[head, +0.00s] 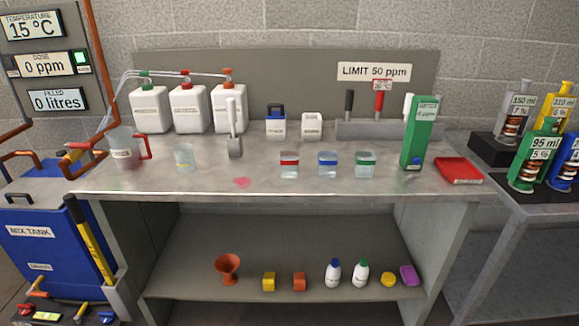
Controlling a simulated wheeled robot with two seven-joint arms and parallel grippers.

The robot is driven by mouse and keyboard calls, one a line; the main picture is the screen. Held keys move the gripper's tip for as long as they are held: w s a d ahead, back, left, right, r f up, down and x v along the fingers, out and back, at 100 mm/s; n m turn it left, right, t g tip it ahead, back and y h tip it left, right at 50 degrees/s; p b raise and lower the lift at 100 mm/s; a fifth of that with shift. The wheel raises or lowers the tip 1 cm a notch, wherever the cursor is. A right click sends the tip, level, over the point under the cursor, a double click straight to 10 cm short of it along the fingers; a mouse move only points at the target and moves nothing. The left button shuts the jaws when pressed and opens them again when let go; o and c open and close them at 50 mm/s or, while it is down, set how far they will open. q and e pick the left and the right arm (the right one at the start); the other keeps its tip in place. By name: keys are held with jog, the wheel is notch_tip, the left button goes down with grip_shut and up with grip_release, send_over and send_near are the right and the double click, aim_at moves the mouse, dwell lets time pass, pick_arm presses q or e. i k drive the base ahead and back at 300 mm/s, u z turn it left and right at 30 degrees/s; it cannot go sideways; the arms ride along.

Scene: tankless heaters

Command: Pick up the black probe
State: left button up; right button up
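The black probe (348,104) stands upright in a grey rack (396,131) at the back right of the bench. A red probe (379,103) stands beside it to the right, in the same rack, with a "20 °C" label above it. The lower parts of both probes are hidden by the rack. Neither of my grippers shows in the head view.
A green meter (418,133) stands right of the rack, near a red tray (458,170). Three jars with red, blue and green bands (327,164) stand in front. A white upright fixture (234,128) and white canisters (188,108) are left.

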aim_at(350, 93)
jog(key=u, duration=3.5)
jog(key=k, duration=1.7)
jog(key=z, duration=1.9)
